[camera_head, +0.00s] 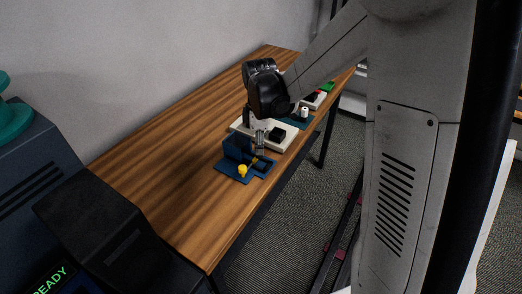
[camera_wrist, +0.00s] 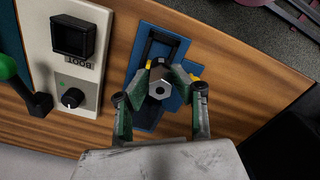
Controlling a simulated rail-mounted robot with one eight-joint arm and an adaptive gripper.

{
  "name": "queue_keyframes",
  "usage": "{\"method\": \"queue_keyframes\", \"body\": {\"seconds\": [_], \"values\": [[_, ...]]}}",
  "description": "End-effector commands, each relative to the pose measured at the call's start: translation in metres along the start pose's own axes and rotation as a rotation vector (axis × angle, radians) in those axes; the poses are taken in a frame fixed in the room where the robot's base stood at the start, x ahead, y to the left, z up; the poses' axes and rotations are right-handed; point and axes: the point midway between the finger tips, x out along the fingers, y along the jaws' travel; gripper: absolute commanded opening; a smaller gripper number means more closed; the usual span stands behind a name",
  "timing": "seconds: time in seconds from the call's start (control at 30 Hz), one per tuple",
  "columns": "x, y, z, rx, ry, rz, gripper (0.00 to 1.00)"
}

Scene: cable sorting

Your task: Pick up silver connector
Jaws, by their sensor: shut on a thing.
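The silver connector (camera_wrist: 160,89) is a hexagonal metal piece with a dark centre, seen end-on in the wrist view. My gripper (camera_wrist: 160,74) is shut on it, with a fingertip against each side. In the head view my gripper (camera_head: 260,150) points down over the blue fixture (camera_head: 232,174). The blue fixture (camera_wrist: 148,116) lies under the connector in the wrist view. Whether the connector touches the fixture cannot be told. The connector itself is too small to make out in the head view.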

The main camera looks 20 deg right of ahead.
Motion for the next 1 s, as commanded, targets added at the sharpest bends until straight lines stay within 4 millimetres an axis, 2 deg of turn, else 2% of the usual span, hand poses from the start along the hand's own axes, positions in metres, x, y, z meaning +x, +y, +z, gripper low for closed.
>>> {"method": "queue_keyframes", "body": {"seconds": [0.2, 0.5, 0.7, 1.0], "values": [[-0.026, -0.042, -0.023, -0.006, 0.0, 0.0, 0.0], [-0.054, -0.083, -0.046, -0.005, 0.0, 0.0, 0.0], [-0.064, -0.094, -0.052, -0.003, 0.0, 0.0, 0.0], [-0.079, -0.096, -0.053, -0.002, 0.0, 0.0, 0.0]]}}
